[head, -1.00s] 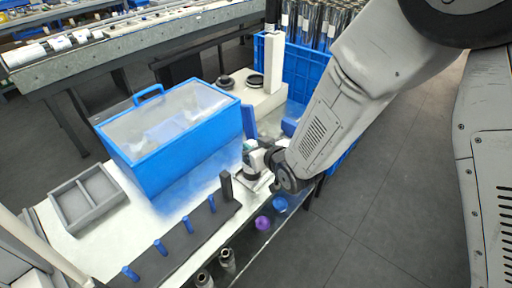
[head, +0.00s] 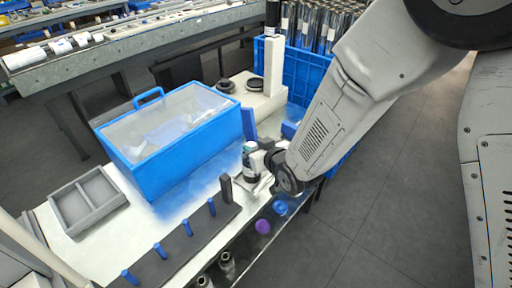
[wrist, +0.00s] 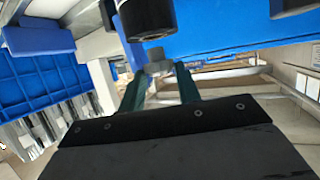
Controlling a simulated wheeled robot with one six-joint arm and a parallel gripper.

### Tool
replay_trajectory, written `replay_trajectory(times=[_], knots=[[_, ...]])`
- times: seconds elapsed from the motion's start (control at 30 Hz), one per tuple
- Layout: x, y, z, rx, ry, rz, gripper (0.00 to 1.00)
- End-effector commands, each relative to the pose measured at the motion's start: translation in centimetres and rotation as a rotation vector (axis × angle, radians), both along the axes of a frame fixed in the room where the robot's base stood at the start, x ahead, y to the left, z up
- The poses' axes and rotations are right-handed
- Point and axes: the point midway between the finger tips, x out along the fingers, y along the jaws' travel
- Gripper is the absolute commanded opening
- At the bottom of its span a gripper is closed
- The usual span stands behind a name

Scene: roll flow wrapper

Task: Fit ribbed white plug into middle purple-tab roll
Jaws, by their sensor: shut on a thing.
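My gripper (wrist: 161,88), with its green fingers, is shut on a small pale grey-white piece, the plug (wrist: 157,62), at the fingertips in the wrist view. Its ribs are too small to make out. A black cylinder (wrist: 148,16) is close beyond the fingertips; I cannot tell whether it touches the plug. In the head view my gripper (head: 252,161) is above the right end of the white table, by a dark upright block (head: 226,188). A purple round piece (head: 263,226) shows below the table edge, next to a blue one (head: 280,208). I cannot pick out the middle purple-tab roll.
A blue bin with a clear lid (head: 195,150) stands left of my gripper. A dark strip with several blue pegs (head: 188,229) runs along the table's front. A grey divided tray (head: 72,216) lies at left. A blue crate (head: 335,95) of silver rolls stands behind the arm.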

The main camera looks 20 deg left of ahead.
Motion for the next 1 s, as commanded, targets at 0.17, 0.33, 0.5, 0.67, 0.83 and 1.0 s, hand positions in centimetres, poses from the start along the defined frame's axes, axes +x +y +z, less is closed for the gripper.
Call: replay_trajectory(times=[0.17,0.33,0.5,0.67,0.83,1.0], knots=[[0.0,0.0,0.4,0.001,-0.001,0.000,0.12],[0.0,0.0,0.9,0.001,-0.001,0.000,0.12],[0.0,0.0,1.4,0.000,0.000,0.000,0.12],[0.0,0.0,1.6,0.000,0.000,0.000,0.12],[0.0,0.0,1.6,0.000,0.000,0.000,0.12],[0.0,0.0,1.6,0.000,0.000,0.000,0.12]])
